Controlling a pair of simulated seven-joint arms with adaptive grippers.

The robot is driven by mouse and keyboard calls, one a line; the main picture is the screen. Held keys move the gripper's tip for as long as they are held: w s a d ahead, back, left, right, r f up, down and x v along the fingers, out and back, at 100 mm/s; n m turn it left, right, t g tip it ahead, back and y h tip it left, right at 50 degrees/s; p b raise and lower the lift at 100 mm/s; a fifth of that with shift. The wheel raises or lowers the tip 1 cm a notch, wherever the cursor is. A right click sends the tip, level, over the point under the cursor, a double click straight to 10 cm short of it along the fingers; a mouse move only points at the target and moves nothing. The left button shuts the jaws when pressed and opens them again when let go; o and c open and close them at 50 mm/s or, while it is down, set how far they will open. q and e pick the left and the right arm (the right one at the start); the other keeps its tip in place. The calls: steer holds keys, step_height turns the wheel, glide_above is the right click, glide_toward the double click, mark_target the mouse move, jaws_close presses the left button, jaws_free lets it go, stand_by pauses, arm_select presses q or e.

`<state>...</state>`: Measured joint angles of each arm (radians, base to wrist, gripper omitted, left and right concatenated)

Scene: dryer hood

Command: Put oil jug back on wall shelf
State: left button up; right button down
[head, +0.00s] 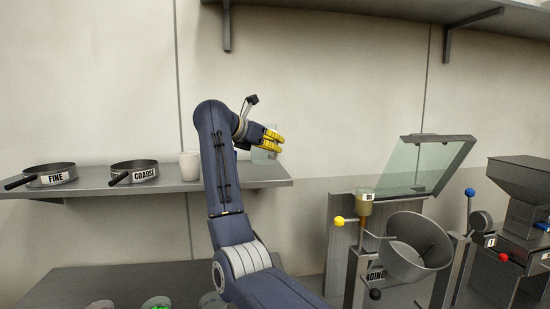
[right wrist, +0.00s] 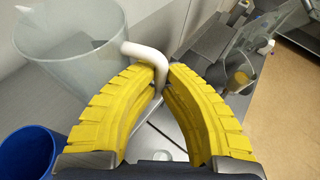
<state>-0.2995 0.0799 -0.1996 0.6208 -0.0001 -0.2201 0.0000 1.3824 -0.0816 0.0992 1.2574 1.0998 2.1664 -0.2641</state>
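The oil jug is a clear, see-through vessel (right wrist: 72,52) with a white handle (right wrist: 150,54). In the head view it shows faintly (head: 262,156) at the right end of the grey wall shelf (head: 200,184). My right gripper (head: 270,142) reaches over that shelf end, its yellow fingers beside the jug. In the right wrist view the yellow fingertips (right wrist: 162,70) close around the white handle. The jug looks empty. Whether its base touches the shelf cannot be told. My left gripper is not in view.
On the shelf stand a FINE pan (head: 50,174), a COARSE pan (head: 134,172) and a white cup (head: 190,165). A machine with a tilted glass hood (head: 425,166) and a metal drum (head: 418,255) stands right. A blue container (right wrist: 26,158) shows in the right wrist view.

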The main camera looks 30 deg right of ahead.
steer(key=shift+f, duration=1.9)
steer(key=shift+f, duration=0.2)
steer(key=c, duration=1.6)
jaws_free()
steer(key=shift+r, duration=0.15)
steer(key=v, duration=1.2)
